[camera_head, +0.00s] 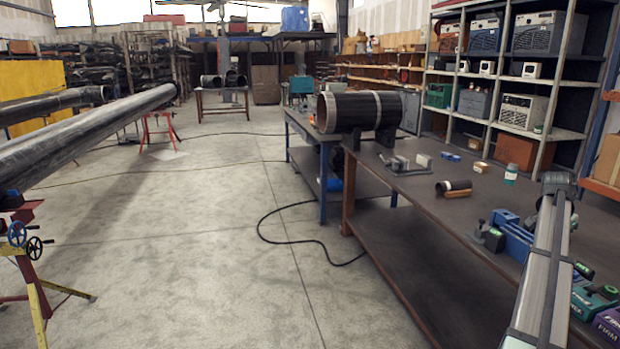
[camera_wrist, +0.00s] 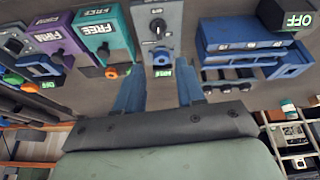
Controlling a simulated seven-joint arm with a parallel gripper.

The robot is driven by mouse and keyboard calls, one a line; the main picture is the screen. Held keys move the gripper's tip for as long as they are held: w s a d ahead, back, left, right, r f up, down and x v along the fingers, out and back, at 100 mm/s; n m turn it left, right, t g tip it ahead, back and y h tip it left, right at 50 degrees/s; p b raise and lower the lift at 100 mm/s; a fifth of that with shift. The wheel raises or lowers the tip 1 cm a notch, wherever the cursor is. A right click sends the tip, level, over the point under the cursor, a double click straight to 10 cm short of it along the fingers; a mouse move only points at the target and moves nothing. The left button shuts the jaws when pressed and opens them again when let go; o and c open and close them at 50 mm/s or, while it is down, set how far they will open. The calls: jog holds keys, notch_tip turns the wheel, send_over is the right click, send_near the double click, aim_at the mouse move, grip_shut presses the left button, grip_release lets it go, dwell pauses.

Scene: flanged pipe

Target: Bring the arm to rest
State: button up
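My arm (camera_head: 545,265) rises at the right of the head view, over the near end of the workbench (camera_head: 400,215); my gripper is not made out there. In the wrist view my gripper (camera_wrist: 158,92) shows two blue fingers with a clear gap between them. It is open and empty. Beyond the fingertips are a grey box with a dark knob (camera_wrist: 157,25), a teal box marked FREE (camera_wrist: 103,30) and a blue fixture (camera_wrist: 245,42). The fingers look apart from them, but the exact distance cannot be told.
A dark flanged pipe (camera_head: 348,111) lies in supports at the bench's far end. A short pipe piece (camera_head: 453,186) and small tools lie mid-bench. A purple FIRM box (camera_head: 609,326) is at lower right. Shelving (camera_head: 545,135) stands behind. Open floor (camera_head: 220,250) is left.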

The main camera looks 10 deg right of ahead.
jog(key=s+a+f+n+y, duration=0.2)
jog(key=a+f+n, duration=0.3)
jog(key=a+f, duration=1.6)
jog(key=s+a+f+n+y, duration=0.25)
jog(key=a+f+n, duration=0.25)
jog(key=a+f, duration=1.5)
jog(key=s+a+f+n+g, duration=0.3)
jog(key=s+a+f, duration=0.7)
jog(key=s+a, duration=0.3)
jog(key=s+a+f+n+g, duration=0.3)
jog(key=s+a+f, duration=0.8)
jog(key=a, duration=0.7)
jog(key=shift+s+a+n+g, duration=0.3)
jog(key=shift+s+n+g, duration=0.15)
jog(key=shift+s, duration=0.8)
